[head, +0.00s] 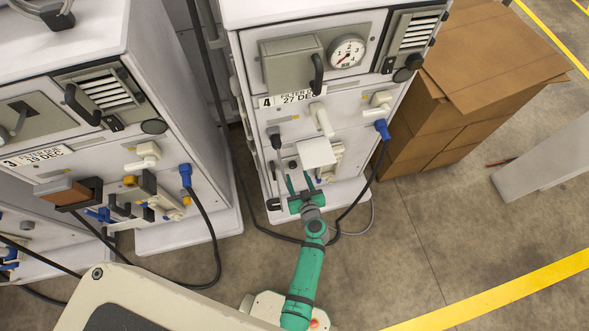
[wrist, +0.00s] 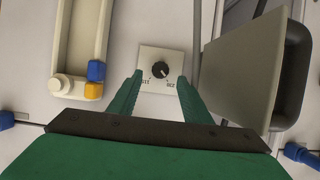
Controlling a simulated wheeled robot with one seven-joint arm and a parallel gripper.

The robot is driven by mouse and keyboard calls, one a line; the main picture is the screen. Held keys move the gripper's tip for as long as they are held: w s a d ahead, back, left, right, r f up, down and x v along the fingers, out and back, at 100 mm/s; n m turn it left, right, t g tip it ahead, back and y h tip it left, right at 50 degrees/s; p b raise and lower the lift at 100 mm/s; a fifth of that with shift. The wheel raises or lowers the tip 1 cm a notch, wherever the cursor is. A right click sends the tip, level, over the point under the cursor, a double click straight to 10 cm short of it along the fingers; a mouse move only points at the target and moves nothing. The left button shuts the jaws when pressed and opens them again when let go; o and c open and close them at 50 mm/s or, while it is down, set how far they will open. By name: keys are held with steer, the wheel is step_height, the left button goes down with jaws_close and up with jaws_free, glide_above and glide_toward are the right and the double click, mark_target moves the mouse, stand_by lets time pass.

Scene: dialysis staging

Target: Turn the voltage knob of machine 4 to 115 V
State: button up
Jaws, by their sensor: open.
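Machine 4 (head: 262,125) stands at the centre of the head view, with a "4" label on its front. Labels that look like 115 and 230 sit at the plate's lower left and lower right, upside down. The knob's pale mark seems to point toward the 230 side, but it is small. My gripper (wrist: 160,76) is open and empty, its green fingers to either side below the knob, apart from it. In the head view my gripper (head: 300,180) is at the machine's lower front.
A grey box-like part (wrist: 240,70) juts out close to the right finger. A cream holder (wrist: 77,50) with blue and orange ends is at left. Machine 3 (head: 75,140) stands left, cardboard boxes (head: 480,70) right. Black cables (head: 375,165) hang near my arm.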

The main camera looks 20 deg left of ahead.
mark_target(294, 167)
steer(key=shift+x, duration=2.75)
steer(key=c, duration=1)
steer(key=shift+c, duration=0.2)
